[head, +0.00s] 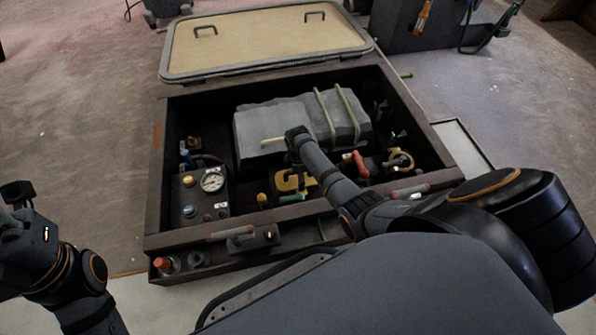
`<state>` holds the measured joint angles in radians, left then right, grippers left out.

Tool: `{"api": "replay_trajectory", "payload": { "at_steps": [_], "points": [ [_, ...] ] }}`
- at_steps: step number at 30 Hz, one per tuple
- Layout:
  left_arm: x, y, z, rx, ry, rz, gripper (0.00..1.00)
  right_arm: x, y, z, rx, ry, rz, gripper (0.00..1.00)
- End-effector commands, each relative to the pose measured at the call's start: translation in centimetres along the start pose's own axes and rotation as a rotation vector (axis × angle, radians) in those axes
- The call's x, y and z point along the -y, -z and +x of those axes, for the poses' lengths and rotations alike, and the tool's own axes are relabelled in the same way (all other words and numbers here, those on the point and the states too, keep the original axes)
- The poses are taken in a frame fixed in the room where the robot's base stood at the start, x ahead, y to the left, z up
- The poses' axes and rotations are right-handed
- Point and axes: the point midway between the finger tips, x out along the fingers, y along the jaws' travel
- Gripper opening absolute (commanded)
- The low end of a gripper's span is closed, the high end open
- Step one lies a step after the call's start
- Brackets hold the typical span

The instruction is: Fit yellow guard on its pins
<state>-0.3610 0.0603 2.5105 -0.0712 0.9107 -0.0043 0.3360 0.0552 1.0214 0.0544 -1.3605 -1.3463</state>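A yellow piece (288,183), which looks like the guard, sits low in the front middle of the open dark box. My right forearm crosses in front of its right side, and no pins can be made out around it. My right arm reaches in from the right. Its gripper (297,136) is over the front of the grey block, beyond the yellow piece and apart from it. Its fingers are too small and dark to read. My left gripper (18,192) is at the left edge, outside the box and far from the yellow piece; its finger opening is unclear.
The box's dark rim (155,190) surrounds a grey strapped block (262,125), a gauge panel (200,195), a red handle (361,163) and a yellow ring-like part (398,160). A tan lid (265,45) lies behind. A red-capped item (165,264) stands at the front-left corner.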

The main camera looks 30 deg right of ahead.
Motion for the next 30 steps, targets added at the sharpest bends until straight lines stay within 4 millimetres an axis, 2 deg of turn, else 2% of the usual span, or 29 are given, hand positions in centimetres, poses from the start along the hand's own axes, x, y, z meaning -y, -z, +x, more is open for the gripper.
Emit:
{"api": "replay_trajectory", "payload": {
  "at_steps": [3,4,7,17,20,23,30],
  "points": [
    [-0.1,0.0,-0.4,0.0,0.0,0.0,0.4,-0.1,0.0,0.5,0.0,-0.001,0.0,0.38],
    [0.0,0.0,-0.3,0.0,0.0,0.0,0.4,-0.1,0.0,0.4,0.0,-0.001,0.0,0.87],
    [0.0,0.0,-0.2,0.0,0.0,0.0,0.4,-0.1,0.0,0.3,0.0,-0.001,0.0,1.0],
    [0.0,0.0,-0.3,0.0,0.0,0.0,0.4,0.0,0.0,0.4,0.0,0.001,0.0,1.0],
    [0.0,-0.1,-0.3,0.0,0.001,0.0,0.4,-0.1,0.0,-0.2,0.0,-0.002,0.0,1.0],
    [0.0,0.0,-0.3,0.0,0.001,0.0,0.4,-0.1,0.0,-1.9,0.0,-0.004,0.0,1.0],
    [0.0,0.0,-0.3,0.0,0.0,0.0,0.4,-0.1,0.0,-7.8,-0.001,-0.005,-0.001,1.0]
  ]
}}
